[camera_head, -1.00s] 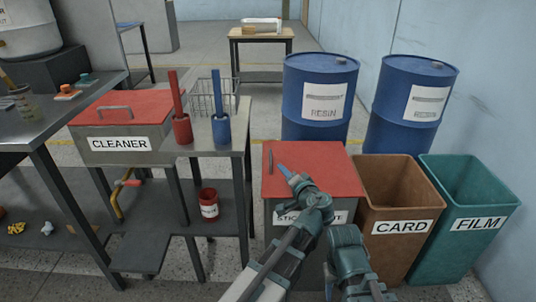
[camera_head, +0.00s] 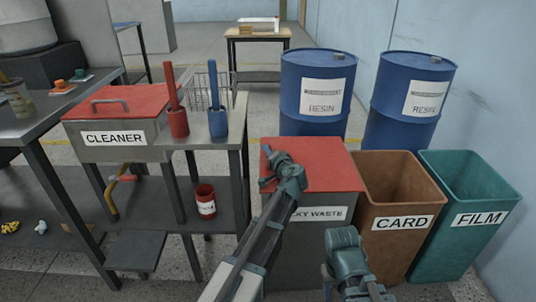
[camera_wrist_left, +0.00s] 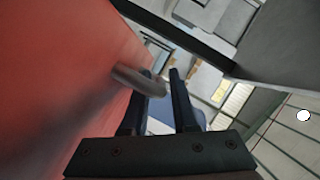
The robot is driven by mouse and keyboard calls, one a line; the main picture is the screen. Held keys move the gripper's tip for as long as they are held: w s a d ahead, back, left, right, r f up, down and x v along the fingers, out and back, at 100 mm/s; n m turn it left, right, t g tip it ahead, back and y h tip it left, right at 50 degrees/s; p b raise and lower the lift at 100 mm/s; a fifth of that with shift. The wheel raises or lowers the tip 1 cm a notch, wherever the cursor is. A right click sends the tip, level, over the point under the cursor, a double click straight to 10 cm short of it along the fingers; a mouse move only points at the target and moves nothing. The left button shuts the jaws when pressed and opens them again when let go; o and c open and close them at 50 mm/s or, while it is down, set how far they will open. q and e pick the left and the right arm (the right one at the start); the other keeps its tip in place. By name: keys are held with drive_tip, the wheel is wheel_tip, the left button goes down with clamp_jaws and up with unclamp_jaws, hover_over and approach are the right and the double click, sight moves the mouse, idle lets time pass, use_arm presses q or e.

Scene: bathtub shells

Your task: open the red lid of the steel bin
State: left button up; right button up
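The steel bin (camera_head: 310,245) stands in front of the blue drums, with a label partly reading "KY WASTE". Its red lid (camera_head: 325,170) lies flat and shut. My left gripper (camera_head: 265,166) is at the lid's left edge. In the left wrist view, the lid (camera_wrist_left: 60,70) fills the left side. A grey bar handle (camera_wrist_left: 138,80) sticks out from it, its end by the gap between the fingers of my left gripper (camera_wrist_left: 163,100). The fingers stand apart; I see no clear grip on the bar. My right arm shows at lower right, but its fingers do not.
A brown CARD bin (camera_head: 402,245) and a green FILM bin (camera_head: 462,245) stand close on the right. Blue drums (camera_head: 317,90) stand behind. A bench (camera_head: 240,140) with a red-lidded CLEANER tank (camera_head: 115,140) is on the left.

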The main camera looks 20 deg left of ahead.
use_arm(q)
drive_tip(key=shift+w, duration=0.1)
drive_tip(key=shift+c, duration=0.2)
clamp_jaws()
idle(1.3)
